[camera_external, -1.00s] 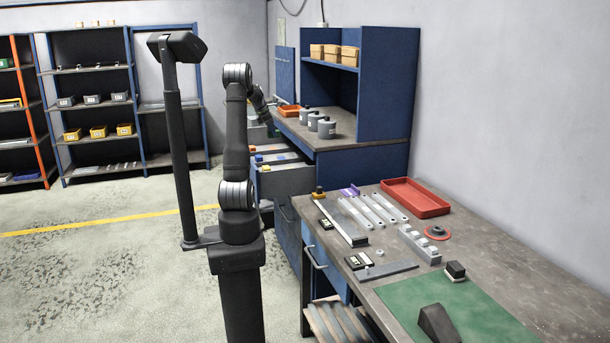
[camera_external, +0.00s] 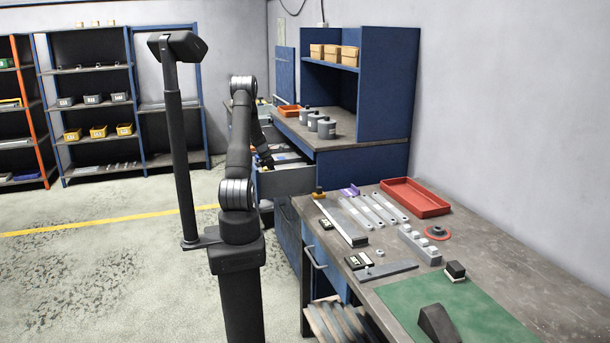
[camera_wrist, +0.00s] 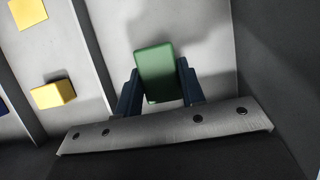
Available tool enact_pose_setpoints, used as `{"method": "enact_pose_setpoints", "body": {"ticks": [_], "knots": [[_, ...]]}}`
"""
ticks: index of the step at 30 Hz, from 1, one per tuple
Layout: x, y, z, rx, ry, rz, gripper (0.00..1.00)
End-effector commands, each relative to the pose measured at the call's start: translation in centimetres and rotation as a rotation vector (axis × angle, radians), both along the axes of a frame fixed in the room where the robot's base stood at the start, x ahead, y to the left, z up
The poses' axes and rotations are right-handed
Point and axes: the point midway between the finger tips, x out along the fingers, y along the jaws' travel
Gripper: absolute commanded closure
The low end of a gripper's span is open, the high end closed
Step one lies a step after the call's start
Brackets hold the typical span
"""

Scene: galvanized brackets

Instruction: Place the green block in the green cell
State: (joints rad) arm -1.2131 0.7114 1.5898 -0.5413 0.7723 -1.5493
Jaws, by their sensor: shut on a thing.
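The green block (camera_wrist: 157,72) is between the two dark blue fingers of my gripper (camera_wrist: 158,84) in the wrist view. My gripper is shut on it, over a light grey compartment floor with a dark shadow beside the block. No green marking shows on that floor, so I cannot tell which cell is the green cell. In the external view my gripper (camera_external: 267,164) is low at the open grey drawer (camera_external: 288,182) under the far workbench. The block cannot be made out there, and I cannot tell whether it touches the drawer floor.
A grey divider (camera_wrist: 93,52) separates the block's compartment from one with a yellow block (camera_wrist: 53,94) and a flat yellow square (camera_wrist: 28,12). A dark wall (camera_wrist: 276,70) stands close on the right. The near bench (camera_external: 510,270) holds metal parts and a red tray (camera_external: 415,197).

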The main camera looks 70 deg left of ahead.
Motion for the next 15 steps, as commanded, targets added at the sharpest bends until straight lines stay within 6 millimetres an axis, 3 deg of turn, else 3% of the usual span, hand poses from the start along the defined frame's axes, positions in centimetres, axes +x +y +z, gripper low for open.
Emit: {"method": "enact_pose_setpoints", "body": {"ticks": [10,15], "knots": [[0.0,0.0,-3.8,-0.001,0.001,0.0,0.9],[0.0,0.0,-4.1,0.001,0.0,-0.001,0.9]]}}
